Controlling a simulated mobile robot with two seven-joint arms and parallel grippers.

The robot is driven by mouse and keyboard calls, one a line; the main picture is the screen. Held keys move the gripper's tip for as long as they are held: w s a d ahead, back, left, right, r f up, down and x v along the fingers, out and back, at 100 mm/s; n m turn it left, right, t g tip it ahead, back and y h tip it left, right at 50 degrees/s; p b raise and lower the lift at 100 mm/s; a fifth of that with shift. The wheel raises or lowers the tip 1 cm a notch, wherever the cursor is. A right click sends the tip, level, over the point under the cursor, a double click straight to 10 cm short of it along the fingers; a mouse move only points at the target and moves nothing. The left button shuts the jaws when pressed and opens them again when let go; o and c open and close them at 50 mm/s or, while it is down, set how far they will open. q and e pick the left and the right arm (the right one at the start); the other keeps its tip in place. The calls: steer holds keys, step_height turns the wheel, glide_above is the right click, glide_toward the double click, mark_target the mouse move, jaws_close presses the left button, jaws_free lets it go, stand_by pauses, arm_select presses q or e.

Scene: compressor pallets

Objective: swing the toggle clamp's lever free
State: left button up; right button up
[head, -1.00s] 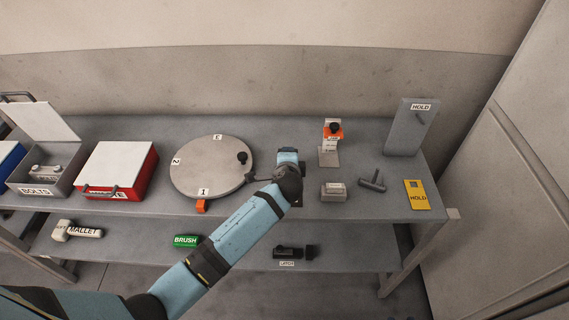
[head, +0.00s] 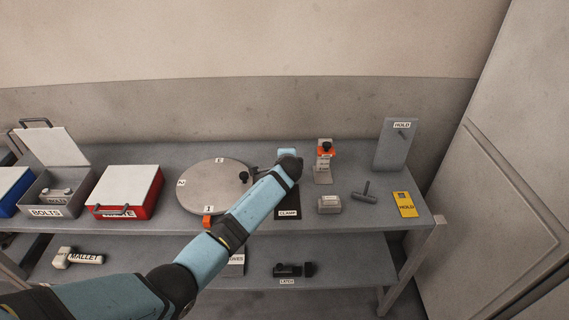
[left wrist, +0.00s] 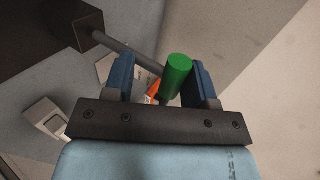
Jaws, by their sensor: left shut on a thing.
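The toggle clamp stands near the middle of the bench, on a dark plate (head: 288,202) labelled CLAMP. My arm covers most of it in the head view. In the left wrist view its dark block (left wrist: 55,28) is at upper left, and a grey rod (left wrist: 128,49) runs from it to a green cylindrical grip (left wrist: 179,72). My left gripper (left wrist: 165,74) is shut on the green grip, with one blue finger on each side. In the head view the fingers are hidden behind my wrist. My right gripper is not in view.
The round numbered plate (head: 205,190) with a black knob lies left of the clamp. An orange-topped stand (head: 324,168), a grey block (head: 329,204) and a T-handle (head: 364,194) are to the right. A grey HOLD board (head: 394,150) stands behind a yellow HOLD tag (head: 405,205).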

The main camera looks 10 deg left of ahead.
arm_select(q)
steer(key=shift+w+a+r, duration=0.3)
steer(key=shift+a, duration=0.15)
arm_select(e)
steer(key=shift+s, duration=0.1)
arm_select(q)
steer(key=o, duration=0.8)
steer(key=v, duration=0.9)
steer(key=b+v, duration=0.1)
steer(key=v, duration=0.4)
steer(key=shift+s+d+f, duration=0.1)
steer(key=shift+d+f, duration=0.05)
steer(key=shift+d, duration=0.25)
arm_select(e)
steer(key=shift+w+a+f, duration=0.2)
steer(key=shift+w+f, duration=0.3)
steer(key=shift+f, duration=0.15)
